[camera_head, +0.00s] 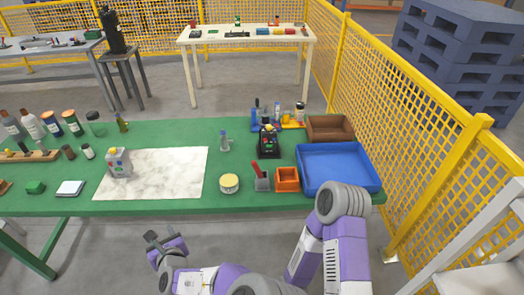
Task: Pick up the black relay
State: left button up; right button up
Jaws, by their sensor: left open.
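A small black unit with red and green parts (268,138) stands in a black tray (269,155) on the green table (240,130). A black relay is too small to make out for sure; it may be among these parts. My left gripper (158,238) is open and empty, low in front of the table's near edge and well apart from the black unit. My right arm rises at the lower right, in front of the blue bin; its gripper is not in view.
A blue bin (338,184), brown bin (330,125), orange box (287,178) and grey holder with a red handle (260,178) crowd the right. Yellow fencing (420,120) borders the right.

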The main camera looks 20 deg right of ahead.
aim_at(269, 146)
jog(key=z, duration=0.95)
jog(key=i, duration=1.15)
jog(key=z, duration=0.05)
